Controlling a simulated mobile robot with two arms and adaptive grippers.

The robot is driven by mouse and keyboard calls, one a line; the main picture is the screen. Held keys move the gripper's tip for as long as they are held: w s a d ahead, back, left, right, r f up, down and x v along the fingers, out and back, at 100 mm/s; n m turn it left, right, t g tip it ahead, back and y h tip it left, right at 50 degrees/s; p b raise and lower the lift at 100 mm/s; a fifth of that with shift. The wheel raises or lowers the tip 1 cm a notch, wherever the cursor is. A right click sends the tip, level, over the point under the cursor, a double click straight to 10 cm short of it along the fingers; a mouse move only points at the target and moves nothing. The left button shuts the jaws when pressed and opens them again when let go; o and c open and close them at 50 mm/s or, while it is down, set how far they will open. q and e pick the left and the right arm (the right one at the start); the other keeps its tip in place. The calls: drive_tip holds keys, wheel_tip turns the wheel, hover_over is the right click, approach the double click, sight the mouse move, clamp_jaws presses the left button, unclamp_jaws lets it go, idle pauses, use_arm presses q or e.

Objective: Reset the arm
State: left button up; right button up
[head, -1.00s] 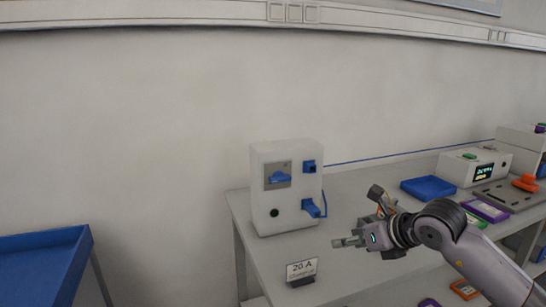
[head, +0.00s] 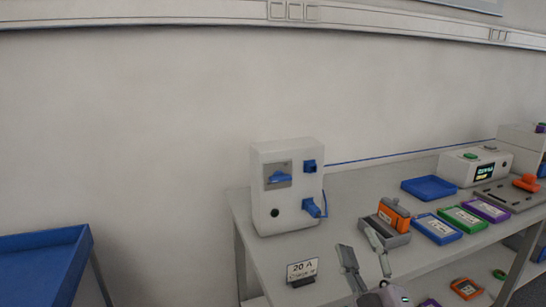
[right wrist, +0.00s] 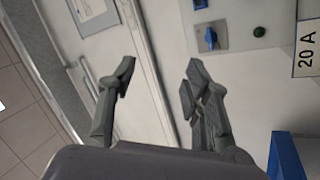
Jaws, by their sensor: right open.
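My right gripper (head: 358,240) is open and empty in the head view. It comes up from the bottom edge with its fingers pointing up, in front of the bench. In the right wrist view the two grey fingers (right wrist: 160,67) stand well apart with nothing between them. My left gripper is not in view.
A white box (head: 285,190) with blue parts stands at the bench's left end, behind a "20 A" card (head: 302,270). An orange block in a grey holder (head: 396,240), coloured trays (head: 437,228) and a blue tray (head: 428,188) are to the right. A blue cart (head: 40,265) stands left.

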drive_tip(key=s+d+f+m+g+h, duration=0.2)
drive_tip(key=d+f+m+g+h, duration=0.15)
drive_tip(key=f, duration=0.25)
drive_tip(key=s+d+f+m+g+h, duration=0.1)
drive_tip(key=d+f+m+g+h, duration=0.1)
drive_tip(key=f+m, duration=0.3)
drive_tip(key=s+d+f+m+g, duration=0.1)
drive_tip(key=s+f+g, duration=0.2)
drive_tip(key=s+f, duration=0.3)
drive_tip(key=s+d+f+m+g, duration=0.1)
drive_tip(key=s+f+g, duration=0.35)
drive_tip(key=f, duration=0.45)
drive_tip(key=s+a+f+g+y, duration=0.1)
drive_tip(key=s+a+f+g, duration=0.2)
drive_tip(key=s, duration=0.4)
drive_tip(key=s+a+f+g+y, duration=0.1)
drive_tip(key=s+f+g, duration=0.2)
drive_tip(key=s+f, duration=0.3)
wheel_tip(320, 180, down, 24)
drive_tip(key=s+g, duration=0.1)
drive_tip(key=s, duration=0.2)
drive_tip(key=s+d+f+g, duration=0.1)
drive_tip(key=s+d+f, duration=0.2)
drive_tip(key=s+f, duration=1.3)
drive_tip(key=shift+s+d, duration=0.15)
drive_tip(key=shift+d, duration=0.05)
